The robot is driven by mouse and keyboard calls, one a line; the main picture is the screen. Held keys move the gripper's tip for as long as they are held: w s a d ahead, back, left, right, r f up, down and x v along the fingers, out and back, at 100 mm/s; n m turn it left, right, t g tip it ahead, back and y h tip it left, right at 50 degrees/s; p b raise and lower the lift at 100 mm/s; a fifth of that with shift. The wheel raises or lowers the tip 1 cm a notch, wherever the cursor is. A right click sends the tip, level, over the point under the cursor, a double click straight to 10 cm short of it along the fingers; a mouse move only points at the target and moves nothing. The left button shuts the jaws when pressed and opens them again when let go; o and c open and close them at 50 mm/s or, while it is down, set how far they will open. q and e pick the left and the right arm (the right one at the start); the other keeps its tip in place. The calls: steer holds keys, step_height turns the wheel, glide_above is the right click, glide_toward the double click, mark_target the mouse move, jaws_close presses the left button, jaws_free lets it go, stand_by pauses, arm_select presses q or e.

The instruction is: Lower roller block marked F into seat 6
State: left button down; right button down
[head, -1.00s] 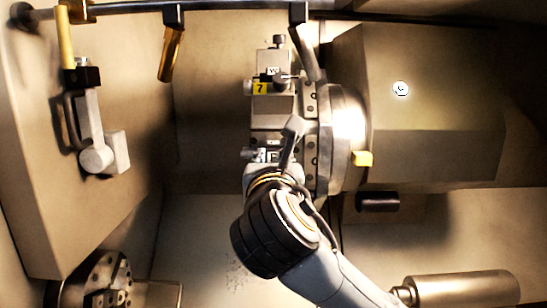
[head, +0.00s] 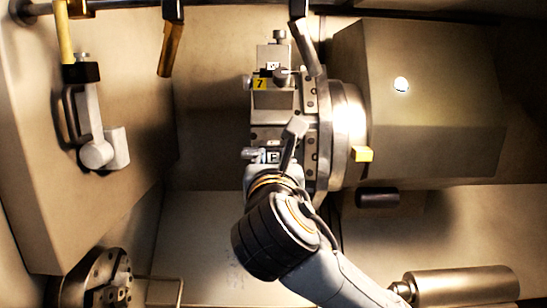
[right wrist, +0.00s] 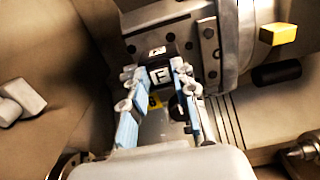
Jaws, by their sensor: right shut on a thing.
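The roller block marked F (right wrist: 160,75) is dark with a white label, between the fingertips of my right gripper (right wrist: 158,86). Blue-lined fingers are shut on its two sides. In the head view the block's label (head: 273,156) shows just above my right gripper (head: 270,160), beside the turret disc (head: 345,130). A yellow plate (right wrist: 154,101) lies partly hidden between the fingers; its number is hard to read. Whether the block touches a seat cannot be told. My left gripper is not in view.
A holder with yellow plate 7 (head: 260,84) stands above the gripper in the head view. A yellow tab (head: 362,154) sticks out from the disc. A grey lever (head: 290,142) is close to the gripper. A metal cylinder (head: 465,285) lies lower right.

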steer(key=shift+s+r, duration=0.1)
steer(key=shift+r, duration=0.05)
steer(key=c, duration=1)
jaws_free()
steer(key=shift+f, duration=0.3)
steer(key=shift+s, duration=6.1)
